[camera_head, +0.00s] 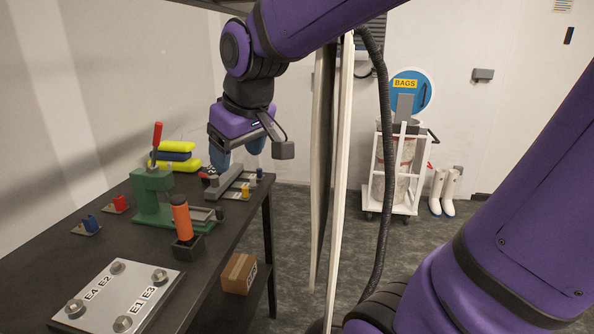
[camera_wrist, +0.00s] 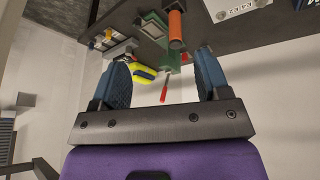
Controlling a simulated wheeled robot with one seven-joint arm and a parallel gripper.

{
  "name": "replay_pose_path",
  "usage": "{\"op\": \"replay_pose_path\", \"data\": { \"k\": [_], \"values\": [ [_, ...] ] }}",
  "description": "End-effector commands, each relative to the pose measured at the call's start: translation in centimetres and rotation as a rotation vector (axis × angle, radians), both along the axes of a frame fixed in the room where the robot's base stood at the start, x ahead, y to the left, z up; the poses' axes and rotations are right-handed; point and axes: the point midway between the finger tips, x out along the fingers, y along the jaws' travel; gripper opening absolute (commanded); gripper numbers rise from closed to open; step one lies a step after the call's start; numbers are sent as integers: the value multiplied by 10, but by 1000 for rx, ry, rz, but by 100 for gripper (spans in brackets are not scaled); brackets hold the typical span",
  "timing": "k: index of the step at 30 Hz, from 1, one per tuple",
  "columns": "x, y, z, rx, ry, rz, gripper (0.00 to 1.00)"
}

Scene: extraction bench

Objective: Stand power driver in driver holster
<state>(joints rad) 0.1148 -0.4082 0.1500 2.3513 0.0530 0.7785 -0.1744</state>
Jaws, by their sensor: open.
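The orange cylinder also shows at the top of the wrist view (camera_wrist: 176,25). My gripper (camera_head: 237,148) is open and empty, with blue finger pads, above the far right end of the bench and apart from the driver. Both fingers show in the wrist view (camera_wrist: 162,62).
A green clamp fixture (camera_head: 152,190) with a red lever stands just behind the driver. A grey fixture (camera_head: 232,188) lies below my gripper. A plate with bolts (camera_head: 118,297) is at the near end. A cardboard box (camera_head: 238,273) sits on a lower shelf. Yellow items (camera_head: 176,147) lie behind.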

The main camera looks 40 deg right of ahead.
Motion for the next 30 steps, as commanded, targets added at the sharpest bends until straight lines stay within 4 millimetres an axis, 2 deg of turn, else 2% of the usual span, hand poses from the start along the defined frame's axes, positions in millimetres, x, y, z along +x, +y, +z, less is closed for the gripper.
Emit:
{"op": "replay_pose_path", "data": {
  "k": [1,6,12,18,30],
  "values": [
    [-18,-2,4,5,-13,-18,69],
    [-73,-12,6,36,-32,-90,69],
    [-115,-20,0,73,-43,-144,69],
    [-127,-23,-3,88,-46,-163,69],
    [-127,-23,-3,87,-45,-162,69]
  ]
}}
